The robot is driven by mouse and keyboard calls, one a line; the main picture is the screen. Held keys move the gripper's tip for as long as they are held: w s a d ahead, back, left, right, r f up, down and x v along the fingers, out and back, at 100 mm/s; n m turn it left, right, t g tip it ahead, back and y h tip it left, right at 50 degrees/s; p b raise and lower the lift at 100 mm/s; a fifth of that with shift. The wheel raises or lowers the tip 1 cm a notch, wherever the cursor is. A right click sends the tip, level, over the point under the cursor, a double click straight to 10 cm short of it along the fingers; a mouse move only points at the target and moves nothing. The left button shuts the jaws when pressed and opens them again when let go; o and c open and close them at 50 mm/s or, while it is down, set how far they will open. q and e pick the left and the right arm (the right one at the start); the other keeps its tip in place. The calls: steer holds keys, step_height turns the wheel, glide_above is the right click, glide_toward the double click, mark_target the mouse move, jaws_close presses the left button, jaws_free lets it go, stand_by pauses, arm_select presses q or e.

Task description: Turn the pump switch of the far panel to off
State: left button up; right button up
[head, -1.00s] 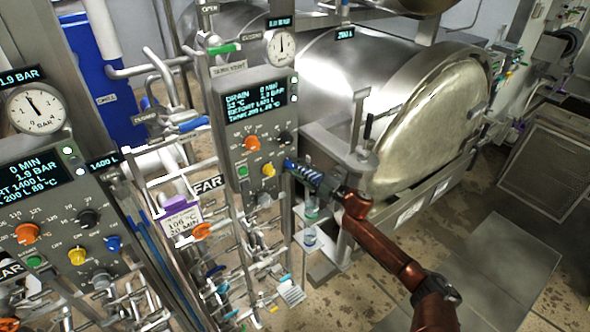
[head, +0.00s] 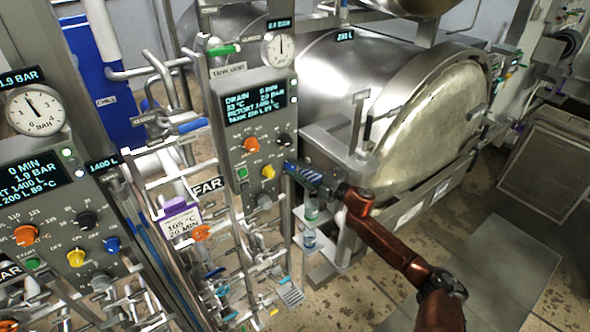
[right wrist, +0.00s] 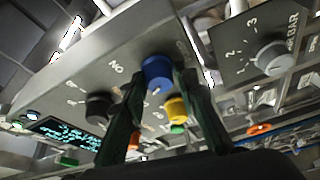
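The far panel (head: 243,110) is a grey box with a lit display, marked by a FAR sign (head: 208,185). It carries orange (head: 251,144), black (head: 284,139) and yellow (head: 268,172) knobs and a green button (head: 242,173). My right gripper (head: 295,172) is at its right edge, covering most of a blue knob. In the right wrist view, the blue knob (right wrist: 158,73) sits between my fingertips (right wrist: 160,84), which appear to touch both its sides. An ON label shows beside it, upside down. The knob's exact pointing is hidden. My left gripper is out of view.
A similar nearer panel (head: 70,222) stands at the left. A large steel vessel (head: 425,120) stands behind my right arm. Open floor lies at the lower right.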

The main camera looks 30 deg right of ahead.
steer(key=o, duration=0.3)
steer(key=shift+s+d, duration=0.15)
steer(key=v, duration=1.1)
steer(key=shift+s+d+f, duration=0.1)
steer(key=shift+s+f, duration=0.05)
steer(key=shift+s, duration=0.15)
steer(key=shift+o, duration=0.3)
stand_by(0.6)
